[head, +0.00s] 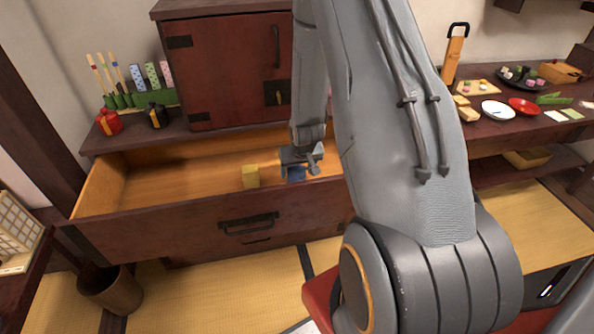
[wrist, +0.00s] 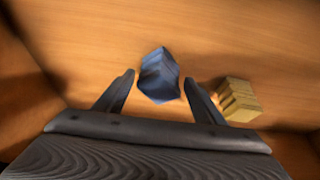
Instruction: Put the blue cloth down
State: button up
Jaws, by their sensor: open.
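The blue cloth (wrist: 159,76) is a small folded block. In the wrist view it lies on the wooden floor of the open drawer, just beyond and between my fingertips. In the head view the blue cloth (head: 296,173) shows partly below my gripper (head: 300,165), which is inside the drawer. In the wrist view my gripper (wrist: 158,92) is open, with one finger on each side of the cloth's near end and gaps beside it. A yellow folded cloth (wrist: 238,100) lies to the right of my right finger.
The open drawer (head: 170,215) has walls around my gripper; its left part is bare. The yellow cloth (head: 250,176) stands near its front wall. A red cabinet (head: 225,70) rises behind. A wastebasket (head: 110,290) stands on the floor at the left.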

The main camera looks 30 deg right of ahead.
jog(key=v, duration=1.2)
jog(key=s+a+r+n+g, duration=0.1)
jog(key=s+a+r+g, duration=0.1)
jog(key=s+a+r, duration=0.4)
jog(key=s+a+r+n+g+y, duration=0.1)
jog(key=s+a+r+n+g, duration=0.1)
jog(key=s+a+r, duration=0.4)
jog(key=s+a, duration=0.4)
jog(key=s, duration=0.2)
jog(key=shift+s+r, duration=0.15)
jog(key=shift+r, duration=0.25)
jog(key=shift+a, duration=0.1)
jog(key=shift+c, duration=0.4)
